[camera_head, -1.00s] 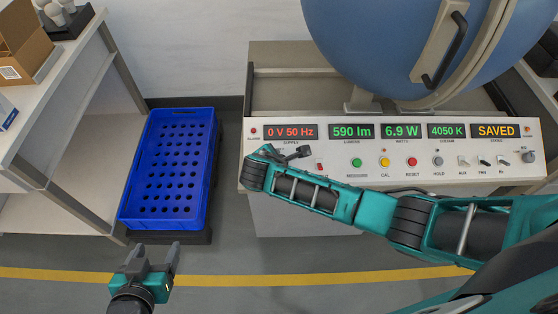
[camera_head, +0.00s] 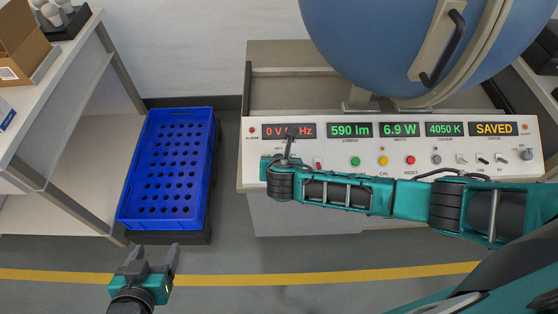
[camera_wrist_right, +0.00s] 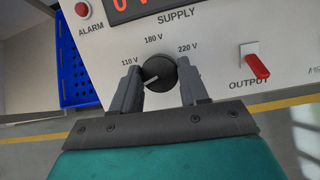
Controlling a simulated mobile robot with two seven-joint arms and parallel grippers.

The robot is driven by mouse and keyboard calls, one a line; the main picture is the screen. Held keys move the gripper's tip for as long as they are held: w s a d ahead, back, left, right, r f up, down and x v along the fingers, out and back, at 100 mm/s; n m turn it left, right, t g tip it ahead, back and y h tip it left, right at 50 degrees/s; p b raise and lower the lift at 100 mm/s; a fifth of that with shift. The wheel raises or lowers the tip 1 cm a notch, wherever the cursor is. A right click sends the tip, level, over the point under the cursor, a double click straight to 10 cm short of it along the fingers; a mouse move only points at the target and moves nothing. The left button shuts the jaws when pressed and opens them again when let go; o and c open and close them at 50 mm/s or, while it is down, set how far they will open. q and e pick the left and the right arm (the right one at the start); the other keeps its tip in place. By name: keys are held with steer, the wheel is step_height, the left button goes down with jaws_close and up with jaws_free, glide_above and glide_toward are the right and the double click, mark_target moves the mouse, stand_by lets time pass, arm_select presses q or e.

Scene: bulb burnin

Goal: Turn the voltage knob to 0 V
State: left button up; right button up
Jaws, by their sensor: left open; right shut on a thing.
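The black voltage knob (camera_wrist_right: 159,74) shows in the right wrist view on the white panel (camera_wrist_right: 225,25), below the 180 V mark. Its white pointer line slants to the lower left, below the 110 V mark. My right gripper (camera_wrist_right: 158,67) is shut on the knob, one finger on each side. Any marks below the knob are hidden by the gripper. In the head view my right gripper (camera_head: 289,140) covers the knob and part of the red supply display (camera_head: 304,131), which starts with 0 V. My left gripper (camera_head: 155,250) is open and empty at the lower left.
A red output switch (camera_wrist_right: 257,66) stands right of the knob. The console's front (camera_head: 450,161) carries several buttons and toggles below green and yellow displays. A blue sphere (camera_head: 375,40) is behind it. A blue crate (camera_head: 203,190) stands left, with floor in front.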

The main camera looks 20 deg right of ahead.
steer(key=shift+n+y, duration=0.5)
steer(key=shift+n, duration=0.8)
steer(key=o, duration=1)
steer(key=shift+o, duration=0.2)
steer(key=shift+s+r, duration=0.1)
steer(key=v, duration=1.2)
steer(key=shift+s+r, duration=0.2)
steer(key=shift+s, duration=0.05)
